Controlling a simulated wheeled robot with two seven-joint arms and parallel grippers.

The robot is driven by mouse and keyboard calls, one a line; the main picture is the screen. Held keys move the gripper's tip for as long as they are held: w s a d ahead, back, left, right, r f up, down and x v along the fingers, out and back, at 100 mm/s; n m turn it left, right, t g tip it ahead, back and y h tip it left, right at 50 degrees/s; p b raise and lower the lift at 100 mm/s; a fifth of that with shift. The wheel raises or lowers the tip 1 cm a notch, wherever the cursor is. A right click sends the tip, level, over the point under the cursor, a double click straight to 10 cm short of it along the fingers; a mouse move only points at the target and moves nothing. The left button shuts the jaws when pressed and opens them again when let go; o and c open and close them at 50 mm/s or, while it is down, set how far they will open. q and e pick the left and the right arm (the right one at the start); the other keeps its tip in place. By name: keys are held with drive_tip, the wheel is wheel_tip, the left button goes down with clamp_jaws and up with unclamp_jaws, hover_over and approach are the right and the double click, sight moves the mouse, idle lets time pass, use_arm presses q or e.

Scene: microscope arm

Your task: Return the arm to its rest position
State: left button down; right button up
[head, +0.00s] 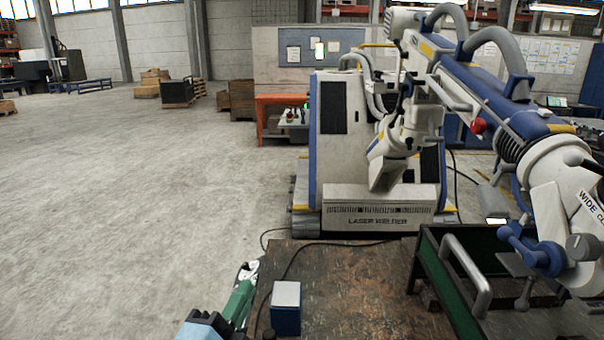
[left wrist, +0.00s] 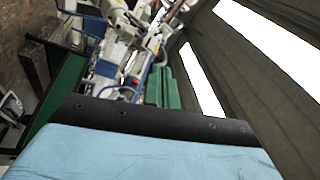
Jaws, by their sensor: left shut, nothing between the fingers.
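The big white and blue jointed arm (head: 500,105) comes from the upper middle in the head view. It reaches down to the right, where its thick head (head: 575,200) hangs over the bench's right part. A blue knob (head: 535,252) sits on that head. A blurred, tilted white and blue structure (left wrist: 128,55) shows in the left wrist view; I cannot tell which part it is. My left gripper (head: 207,325) is light blue, shut and empty, low at the bottom edge of the head view, apart from the arm. My right gripper is not in view.
A dark worn bench (head: 345,285) carries a blue box (head: 286,308) and a green-lined tray (head: 450,285) with a grey handle. A green tool (head: 240,298) lies by its left edge. A white laser welder (head: 375,210) stands behind. Open floor (head: 120,200) fills the left.

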use_arm(q)
drive_tip(key=s+a+f+n+g+y, duration=0.3)
drive_tip(key=a+f+n+g+y, duration=0.15)
drive_tip(key=a+f+n, duration=0.35)
drive_tip(key=s+a+f+n+g, duration=0.2)
drive_tip(key=s+f+n+g, duration=0.3)
drive_tip(key=s+f, duration=0.4)
drive_tip(key=s+a+f+n+g, duration=0.3)
drive_tip(key=s+f+g, duration=0.4)
drive_tip(key=s, duration=0.3)
wheel_tip(320, 180, down, 26)
drive_tip(key=s+b, duration=0.2)
drive_tip(key=b, duration=0.2)
drive_tip(key=s+a+f+g+y+b, duration=0.1)
drive_tip(key=s+a+f+g+b, duration=0.1)
drive_tip(key=s+f, duration=1.4)
wheel_tip(320, 180, down, 3)
drive_tip(key=shift+s+a+f+m+b, duration=0.2)
drive_tip(key=shift+a+m+b, duration=0.15)
drive_tip(key=shift+b, duration=0.25)
